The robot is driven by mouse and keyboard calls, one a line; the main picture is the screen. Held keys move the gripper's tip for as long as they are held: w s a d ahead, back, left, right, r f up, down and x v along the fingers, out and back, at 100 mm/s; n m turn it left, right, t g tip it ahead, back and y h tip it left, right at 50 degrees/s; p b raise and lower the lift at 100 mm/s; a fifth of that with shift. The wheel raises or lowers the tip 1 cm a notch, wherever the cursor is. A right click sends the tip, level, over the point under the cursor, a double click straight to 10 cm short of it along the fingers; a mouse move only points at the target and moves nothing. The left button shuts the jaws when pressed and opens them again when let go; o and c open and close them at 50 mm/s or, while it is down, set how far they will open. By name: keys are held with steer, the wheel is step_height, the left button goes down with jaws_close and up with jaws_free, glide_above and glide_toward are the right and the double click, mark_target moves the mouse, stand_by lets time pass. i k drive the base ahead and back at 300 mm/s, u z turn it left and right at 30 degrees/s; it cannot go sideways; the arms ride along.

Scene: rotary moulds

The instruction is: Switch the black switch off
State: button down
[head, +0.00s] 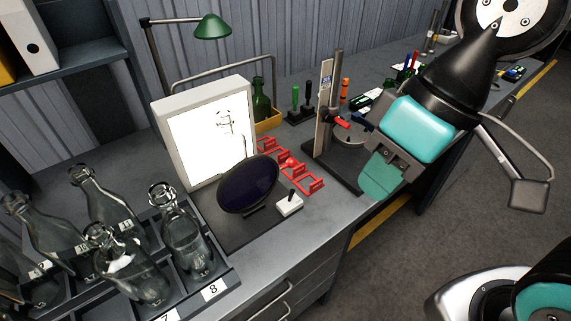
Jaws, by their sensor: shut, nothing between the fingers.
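The black switch (291,194) is a small black lever on a white box (289,206). It stands on the dark mat at the bench's front edge, right of a dark oval disc. The lever sticks up from the box; its exact tilt is too small to tell. The light box (207,135) behind it glows bright white. My gripper (380,178), with teal fingers, is shut and empty. It hangs to the right of the switch, apart from it, near the front edge of the bench and in front of the upright gauge stand.
The dark oval disc (248,185) stands close left of the switch. A red rack (290,163) lies behind it, and a gauge stand (325,110) rises to the right. Glass bottles (183,235) stand in a numbered crate at left. Bare bench shows between the switch and my gripper.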

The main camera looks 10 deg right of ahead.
mark_target(291, 196)
steer(key=k, duration=0.5)
steer(key=z, duration=1.2)
steer(key=i, duration=1)
steer(key=u, duration=2.1)
